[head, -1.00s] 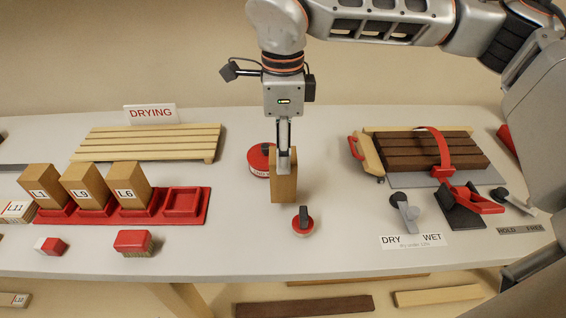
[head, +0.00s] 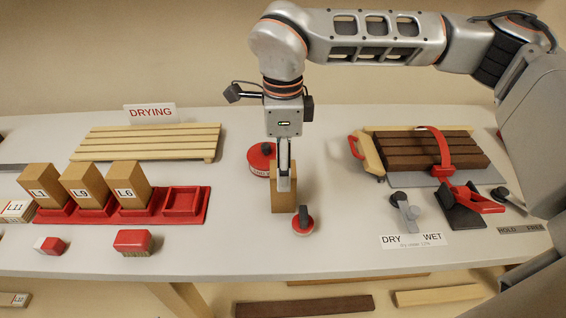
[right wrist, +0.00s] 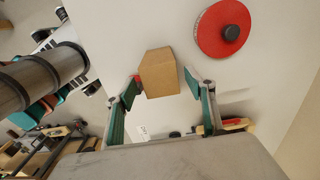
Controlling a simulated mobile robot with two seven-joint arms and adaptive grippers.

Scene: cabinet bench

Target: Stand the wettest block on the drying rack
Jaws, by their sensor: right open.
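A plain tan block (head: 284,203) is upright at mid-bench, its lower end at or near the surface. My right gripper (head: 284,184) is over its upper part, jaws open. In the right wrist view the block (right wrist: 160,75) lies between the open fingertips (right wrist: 160,88), with gaps visible on both sides. Its label face is not visible. Blocks marked L1 (head: 41,186), L9 (head: 85,186) and L6 (head: 130,184) stand in a red tray (head: 203,214); its rightmost slot is empty. The slatted drying rack (head: 150,143) behind is empty. My left gripper is out of view.
A red round can (head: 261,163) is just behind the block, and a red disc with a black knob (head: 303,222) is close in front. A red brush (head: 133,241) lies front left. A dark slatted board (head: 400,152) under a red strap and a DRY/WET lever (head: 406,212) are right.

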